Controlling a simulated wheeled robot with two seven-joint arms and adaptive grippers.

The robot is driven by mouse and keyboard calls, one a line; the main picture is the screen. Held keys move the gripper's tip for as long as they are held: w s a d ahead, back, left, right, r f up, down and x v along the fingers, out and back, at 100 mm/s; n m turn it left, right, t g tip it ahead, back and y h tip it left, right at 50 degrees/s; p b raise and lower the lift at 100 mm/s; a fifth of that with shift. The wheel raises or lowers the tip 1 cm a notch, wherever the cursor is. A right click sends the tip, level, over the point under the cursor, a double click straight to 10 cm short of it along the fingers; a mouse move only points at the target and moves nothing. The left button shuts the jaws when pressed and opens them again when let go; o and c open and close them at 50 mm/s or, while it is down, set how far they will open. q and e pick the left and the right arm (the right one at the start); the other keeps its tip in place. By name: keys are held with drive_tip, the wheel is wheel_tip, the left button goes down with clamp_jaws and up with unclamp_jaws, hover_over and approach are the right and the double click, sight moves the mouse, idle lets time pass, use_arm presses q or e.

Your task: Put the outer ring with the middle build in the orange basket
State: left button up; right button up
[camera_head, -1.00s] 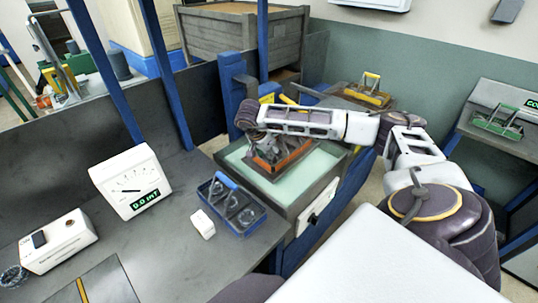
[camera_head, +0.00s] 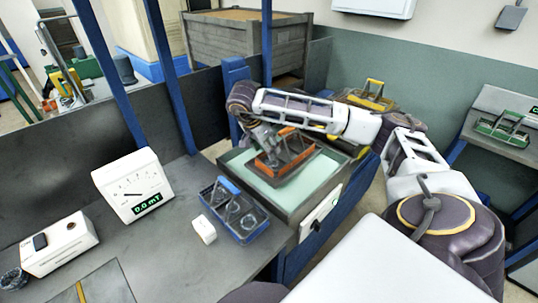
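The orange basket (camera_head: 262,168) stands on a pale green plate atop a grey machine, right of centre. Dark grey shapes show inside it, too small to tell apart. My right arm reaches in from the right, and my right gripper (camera_head: 268,141) points down at the basket's left side. Its fingertips blend with the basket, so I cannot tell whether they hold anything. A blue basket (camera_head: 250,238) with a blue handle stands on the bench to the left and holds ring-like grey parts. I cannot pick out the outer ring with the middle build. My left gripper is not in view.
A white meter (camera_head: 127,184) with a green display, a white box device (camera_head: 60,246) and a small white block (camera_head: 204,230) stand on the grey bench. A yellow basket (camera_head: 372,97) and a green basket (camera_head: 503,128) stand farther right. Blue posts rise behind the bench.

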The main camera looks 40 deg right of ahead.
drive_tip(key=shift+v, duration=2)
drive_tip(key=shift+a, duration=0.1)
